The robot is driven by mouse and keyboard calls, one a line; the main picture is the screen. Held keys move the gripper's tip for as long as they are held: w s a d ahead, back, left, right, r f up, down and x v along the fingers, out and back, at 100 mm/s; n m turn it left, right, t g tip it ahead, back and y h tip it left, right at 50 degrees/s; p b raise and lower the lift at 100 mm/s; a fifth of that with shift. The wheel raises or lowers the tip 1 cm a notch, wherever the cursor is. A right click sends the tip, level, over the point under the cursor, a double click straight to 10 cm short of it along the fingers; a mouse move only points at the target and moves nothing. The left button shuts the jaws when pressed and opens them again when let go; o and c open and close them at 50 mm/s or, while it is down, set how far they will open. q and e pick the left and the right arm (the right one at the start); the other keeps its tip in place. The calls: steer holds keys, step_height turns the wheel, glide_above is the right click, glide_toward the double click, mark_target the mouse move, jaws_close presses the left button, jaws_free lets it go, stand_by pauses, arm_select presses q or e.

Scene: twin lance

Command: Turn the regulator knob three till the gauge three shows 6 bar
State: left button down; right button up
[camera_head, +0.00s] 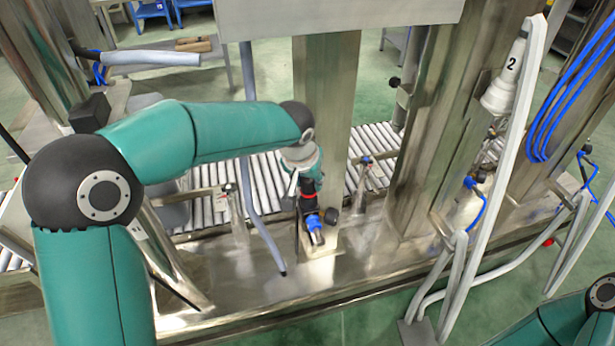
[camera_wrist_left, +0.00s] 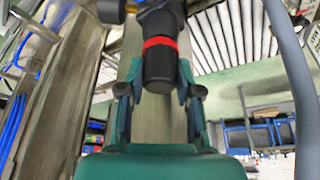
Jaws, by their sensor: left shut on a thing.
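The regulator knob (camera_wrist_left: 160,62) is black with a red ring and fills the top centre of the left wrist view. In the head view the regulator knob (camera_head: 308,188) shows small at the foot of the middle steel column, with a blue part (camera_head: 314,226) below it. A small round black part (camera_head: 331,215), perhaps the gauge, sits beside it; no dial face or reading is visible. My left gripper (camera_wrist_left: 158,88) has a finger on each side of the knob and is shut on it. My right gripper is out of view; only part of that arm shows at bottom right.
Steel columns flank the regulator, with a roller conveyor (camera_head: 265,190) behind. A grey hose (camera_head: 255,200) hangs just left of it. A white lance marked 2 (camera_head: 506,80) and blue hoses (camera_head: 565,100) hang at right. The steel base ledge (camera_head: 220,285) is bare in front.

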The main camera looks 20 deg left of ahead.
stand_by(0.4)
arm_select(q)
steer(key=c, duration=0.8)
jaws_free()
steer(key=shift+o, duration=0.2)
steer(key=v, duration=1.2)
